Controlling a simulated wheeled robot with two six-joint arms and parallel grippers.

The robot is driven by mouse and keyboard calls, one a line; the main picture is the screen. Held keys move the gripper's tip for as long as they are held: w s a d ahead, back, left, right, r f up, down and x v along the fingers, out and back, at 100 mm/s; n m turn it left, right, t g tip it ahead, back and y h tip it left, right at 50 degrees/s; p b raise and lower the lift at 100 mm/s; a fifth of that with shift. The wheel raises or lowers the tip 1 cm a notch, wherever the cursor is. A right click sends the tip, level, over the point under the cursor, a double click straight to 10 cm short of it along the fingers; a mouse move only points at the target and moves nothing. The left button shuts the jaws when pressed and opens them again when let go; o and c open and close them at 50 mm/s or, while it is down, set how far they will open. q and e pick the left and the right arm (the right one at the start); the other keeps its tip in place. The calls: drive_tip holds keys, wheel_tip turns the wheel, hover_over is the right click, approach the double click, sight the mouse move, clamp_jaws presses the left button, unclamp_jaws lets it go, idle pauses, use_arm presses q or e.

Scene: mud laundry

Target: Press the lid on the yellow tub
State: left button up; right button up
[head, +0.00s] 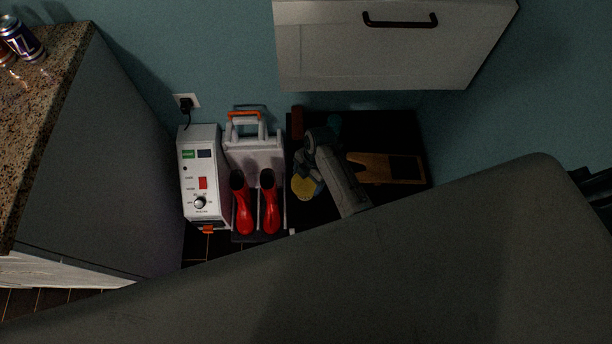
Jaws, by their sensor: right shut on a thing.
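A yellow round thing (303,188) shows on the dark surface (385,135), just below the fingers of my right gripper (307,172). I cannot tell whether it is the tub, its lid, or both together. My right gripper points down at it and appears shut on it. The gripper and its wrist hide the far side of the yellow thing. My left gripper is not in view.
Red boots (242,207) and a light grey carrier with an orange handle (243,115) stand left of the gripper. A white control box (202,170) is further left. A wooden board (372,168) lies to the right. A white cabinet (390,45) hangs above.

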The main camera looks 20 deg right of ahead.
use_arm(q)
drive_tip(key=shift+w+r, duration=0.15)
use_arm(e)
drive_tip(key=shift+f, duration=0.25)
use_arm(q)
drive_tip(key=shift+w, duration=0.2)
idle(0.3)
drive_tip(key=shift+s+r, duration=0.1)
use_arm(e)
drive_tip(key=shift+f, duration=0.2)
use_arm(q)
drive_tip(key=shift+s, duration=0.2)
use_arm(e)
drive_tip(key=o, duration=1)
